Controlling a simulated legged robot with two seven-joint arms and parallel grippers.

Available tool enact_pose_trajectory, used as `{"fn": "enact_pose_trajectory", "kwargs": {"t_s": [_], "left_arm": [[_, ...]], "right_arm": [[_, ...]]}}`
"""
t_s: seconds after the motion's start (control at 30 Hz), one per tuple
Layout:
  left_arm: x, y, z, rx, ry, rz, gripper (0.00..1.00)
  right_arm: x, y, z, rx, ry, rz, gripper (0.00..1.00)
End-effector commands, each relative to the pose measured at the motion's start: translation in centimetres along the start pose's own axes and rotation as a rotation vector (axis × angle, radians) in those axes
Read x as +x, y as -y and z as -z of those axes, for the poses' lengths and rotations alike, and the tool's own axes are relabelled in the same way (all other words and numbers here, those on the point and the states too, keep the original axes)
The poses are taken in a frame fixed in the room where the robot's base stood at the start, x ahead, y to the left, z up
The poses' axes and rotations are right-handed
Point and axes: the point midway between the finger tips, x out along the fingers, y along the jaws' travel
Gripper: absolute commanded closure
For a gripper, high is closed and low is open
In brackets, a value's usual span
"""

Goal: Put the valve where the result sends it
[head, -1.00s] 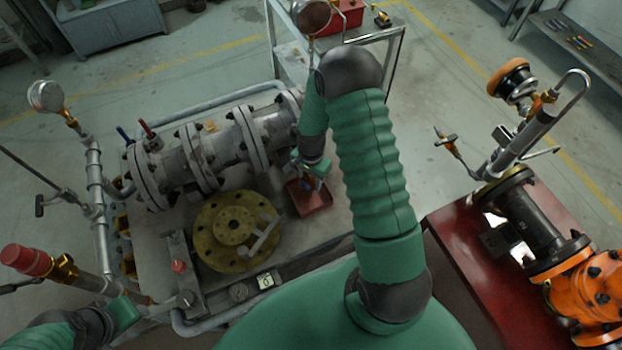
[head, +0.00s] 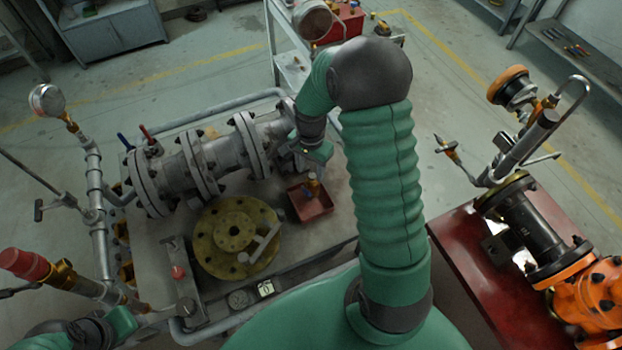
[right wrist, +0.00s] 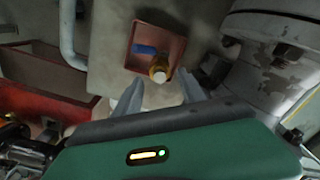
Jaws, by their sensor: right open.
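A small brass valve (head: 313,186) with a blue handle sits in a red tray (head: 318,208) on the bench, right of the round yellow flange. In the right wrist view the brass valve (right wrist: 160,70) lies in the tray (right wrist: 176,45) just past my fingertips. My right gripper (head: 318,153) is open and empty, behind and above the tray, by the end of the grey pipe assembly. Its two fingers (right wrist: 160,92) are spread apart in the right wrist view. My left gripper (head: 122,322) is at the lower left; its fingers cannot be made out.
A grey flanged pipe assembly (head: 205,160) lies along the bench. Gauge pipework (head: 93,180) stands left. An orange and black valve assembly (head: 545,245) stands on a red stand at right. A cart (head: 293,72) is behind.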

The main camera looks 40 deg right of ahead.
Motion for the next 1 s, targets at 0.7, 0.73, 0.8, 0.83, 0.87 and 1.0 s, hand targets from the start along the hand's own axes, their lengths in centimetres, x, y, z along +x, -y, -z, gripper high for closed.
{"fn": "enact_pose_trajectory", "kwargs": {"t_s": [0.7,0.73,0.8,0.83,0.87,1.0], "left_arm": [[0.1,0.0,0.0,0.0,0.0,0.0,0.6],[0.1,0.0,0.0,0.0,0.0,0.0,0.6],[0.1,0.0,0.0,0.0,0.0,0.0,0.6],[0.1,0.0,0.0,0.0,0.0,0.0,0.6],[0.1,0.0,0.0,0.0,0.0,0.0,0.6],[0.1,0.0,0.0,0.0,0.0,0.0,0.6]], "right_arm": [[-7.2,-3.2,-17.7,-1.311,-0.196,0.15,0.52],[-7.2,-3.2,-17.7,-1.31,-0.196,0.15,0.52],[-7.2,-3.2,-17.6,-1.309,-0.196,0.15,0.52],[-7.2,-3.2,-17.6,-1.308,-0.196,0.15,0.52],[-7.2,-3.2,-17.6,-1.308,-0.196,0.15,0.52],[-7.2,-3.2,-17.6,-1.308,-0.196,0.15,0.52]]}}
